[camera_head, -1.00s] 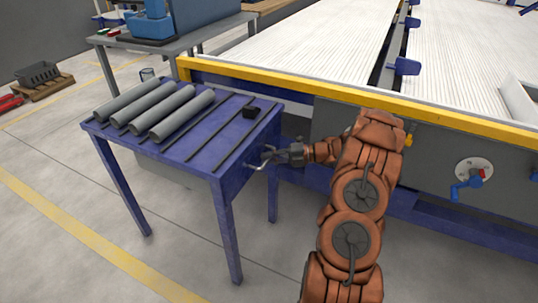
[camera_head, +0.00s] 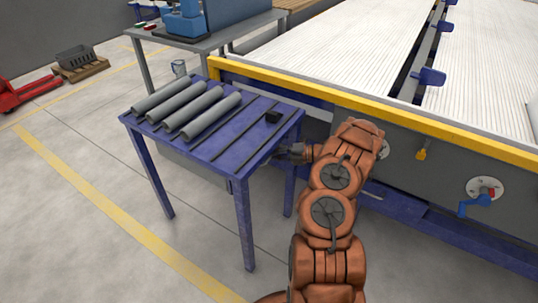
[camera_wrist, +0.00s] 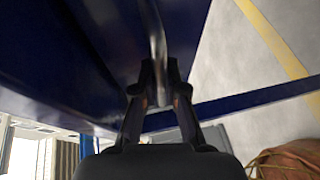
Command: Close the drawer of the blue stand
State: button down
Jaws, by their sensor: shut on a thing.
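The blue stand (camera_head: 218,160) is left of my arm in the head view, with a grey drawer box (camera_head: 195,163) showing under its top. My gripper (camera_head: 278,152) is at the stand's right side, just below the top's edge. In the wrist view, my gripper (camera_wrist: 160,85) has its two fingers around a thin metal handle (camera_wrist: 157,40), which runs alongside a dark blue panel (camera_wrist: 105,35). The handle is hard to make out in the head view. How far the drawer stands out cannot be told.
A large machine with a yellow rail (camera_head: 390,110) stands close behind and right of my arm. The floor (camera_head: 90,220) left of the stand is clear.

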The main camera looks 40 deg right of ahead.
jog(key=shift+w+r, duration=0.2)
jog(key=shift+r, duration=0.05)
jog(key=c, duration=1.5)
grip_release()
jog(key=shift+w+f, duration=0.1)
jog(key=o, duration=0.3)
jog(key=shift+f, duration=0.1)
jog(key=v, duration=1.2)
